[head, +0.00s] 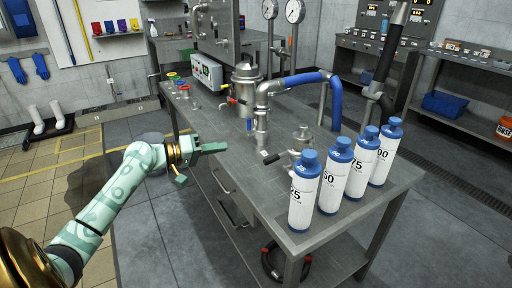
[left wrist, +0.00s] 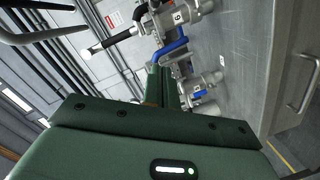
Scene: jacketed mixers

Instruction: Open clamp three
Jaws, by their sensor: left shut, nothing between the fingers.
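My left gripper (head: 222,147) is shut and empty, beside the near left edge of the steel table, apart from the pipework. In the left wrist view the green fingers (left wrist: 166,88) point toward metal pipe fittings. One fitting (left wrist: 178,17) bears a tag that looks like a 6. A blue lever (left wrist: 170,50) and a black lever with a pale tip (left wrist: 110,40) show near it. I cannot tell which part is clamp three. My right gripper is out of view.
Several white bottles with blue caps (head: 304,190) stand along the table's near right edge. A jacketed metal vessel (head: 245,82) and a blue hose (head: 305,78) are behind the pipe stack. A control box (head: 207,71) stands farther back.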

